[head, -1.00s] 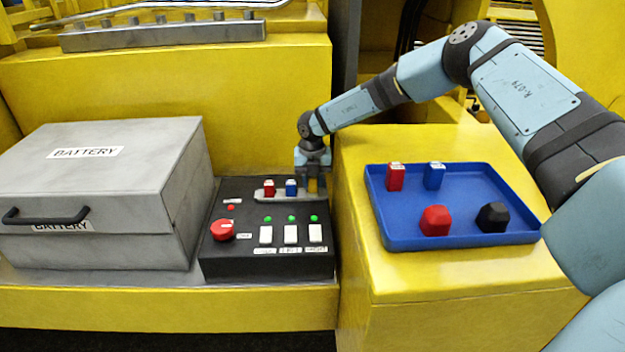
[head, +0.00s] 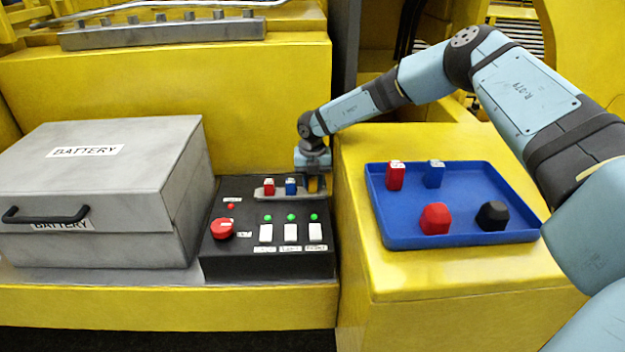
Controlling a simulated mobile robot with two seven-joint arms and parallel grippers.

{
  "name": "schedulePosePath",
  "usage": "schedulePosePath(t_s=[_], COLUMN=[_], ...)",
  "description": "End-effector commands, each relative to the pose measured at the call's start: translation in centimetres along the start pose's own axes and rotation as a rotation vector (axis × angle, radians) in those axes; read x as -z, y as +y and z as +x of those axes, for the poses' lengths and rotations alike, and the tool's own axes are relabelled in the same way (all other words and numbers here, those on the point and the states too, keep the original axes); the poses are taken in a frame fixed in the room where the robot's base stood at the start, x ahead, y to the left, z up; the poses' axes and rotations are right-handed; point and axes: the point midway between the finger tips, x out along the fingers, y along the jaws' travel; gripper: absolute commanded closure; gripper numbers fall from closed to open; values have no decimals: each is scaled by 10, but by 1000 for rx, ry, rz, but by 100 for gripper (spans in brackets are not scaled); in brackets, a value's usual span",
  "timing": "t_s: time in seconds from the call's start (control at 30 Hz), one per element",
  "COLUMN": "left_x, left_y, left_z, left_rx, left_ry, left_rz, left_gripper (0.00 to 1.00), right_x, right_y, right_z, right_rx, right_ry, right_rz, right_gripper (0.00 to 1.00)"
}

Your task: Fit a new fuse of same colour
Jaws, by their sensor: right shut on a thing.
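A fuse holder strip (head: 264,194) sits at the back of the black control box (head: 222,262). A red fuse (head: 269,186) and a blue fuse (head: 291,186) stand upright in it. My right gripper (head: 313,188) points down at the strip's right end, beside the blue fuse. It is shut on a yellow fuse (head: 312,186), mostly hidden between the fingers; I cannot tell whether it is fully seated. A spare red fuse (head: 396,177) and a spare blue fuse (head: 434,176) stand in the blue tray (head: 462,240). My left gripper is not in view.
The tray also holds a red block (head: 435,219) and a black block (head: 491,217). The box has a red knob (head: 221,229), white switches (head: 290,233), green lights and a small red light (head: 230,206). A grey battery case (head: 105,190) stands close on the left.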

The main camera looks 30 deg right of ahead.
Motion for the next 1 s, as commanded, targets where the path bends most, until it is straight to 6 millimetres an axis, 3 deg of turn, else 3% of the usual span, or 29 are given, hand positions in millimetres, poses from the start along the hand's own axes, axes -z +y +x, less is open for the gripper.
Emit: schedulePosePath(t_s=[0.97, 1.0], left_x=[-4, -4], left_y=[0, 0], left_z=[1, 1], left_rx=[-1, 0], left_ry=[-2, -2], left_rz=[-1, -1], left_gripper=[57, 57], right_x=[0, 0], right_y=[0, 0], right_z=[16, 16], right_rx=[0, 0], right_ry=[0, 0], right_rz=[0, 0], right_gripper=[94, 68])
